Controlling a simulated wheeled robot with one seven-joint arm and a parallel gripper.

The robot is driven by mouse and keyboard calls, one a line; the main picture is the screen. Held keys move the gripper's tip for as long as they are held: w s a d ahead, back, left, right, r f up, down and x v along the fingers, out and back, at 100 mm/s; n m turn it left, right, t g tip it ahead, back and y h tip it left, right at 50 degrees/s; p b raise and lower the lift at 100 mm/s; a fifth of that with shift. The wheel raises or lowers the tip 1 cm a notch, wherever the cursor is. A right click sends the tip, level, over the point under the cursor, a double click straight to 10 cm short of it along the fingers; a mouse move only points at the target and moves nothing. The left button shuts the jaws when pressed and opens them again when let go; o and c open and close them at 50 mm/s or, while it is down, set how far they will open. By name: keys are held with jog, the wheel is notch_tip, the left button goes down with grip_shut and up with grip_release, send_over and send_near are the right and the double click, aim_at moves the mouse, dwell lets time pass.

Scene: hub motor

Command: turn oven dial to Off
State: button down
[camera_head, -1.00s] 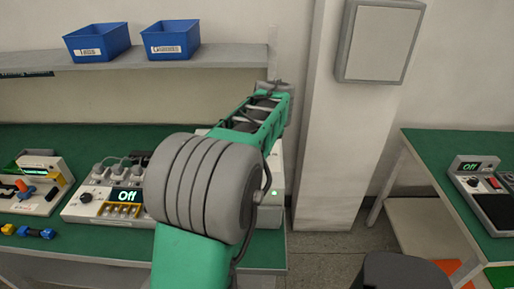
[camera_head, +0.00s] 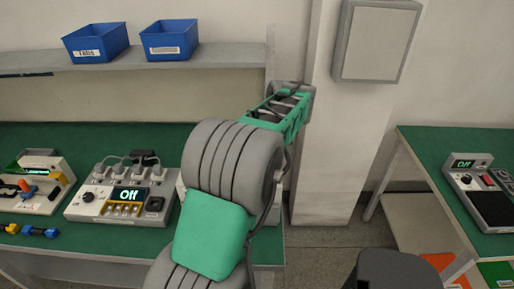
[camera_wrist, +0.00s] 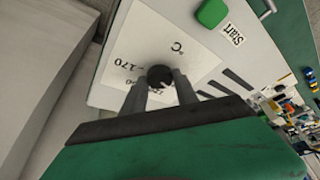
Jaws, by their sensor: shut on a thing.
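In the wrist view, a round black dial (camera_wrist: 160,75) sits on a white scale plate (camera_wrist: 185,55) printed with "°C" and "170". My gripper (camera_wrist: 160,82) has a grey finger on each side of the dial and is shut on it. The dial's pointer and part of the scale are hidden or too small to read. A green button (camera_wrist: 212,12) and a "Start" label (camera_wrist: 231,36) are on the same oven panel. In the head view, my arm covers most of the oven, and the gripper and dial are hidden.
A power unit (camera_head: 122,193) with plugs and an "Off" display stands left on the green bench. Blue bins (camera_head: 97,42) sit on the shelf above. A wall pillar (camera_head: 330,130) is right of my arm.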

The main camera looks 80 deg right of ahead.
jog(key=c, duration=0.9)
grip_release()
jog(key=shift+c, duration=0.2)
jog(key=shift+r, duration=0.1)
jog(key=v, duration=0.7)
jog(key=shift+r+p, duration=0.25)
jog(key=shift+p, duration=0.05)
jog(key=shift+s+a, duration=0.1)
jog(key=shift+a, duration=0.05)
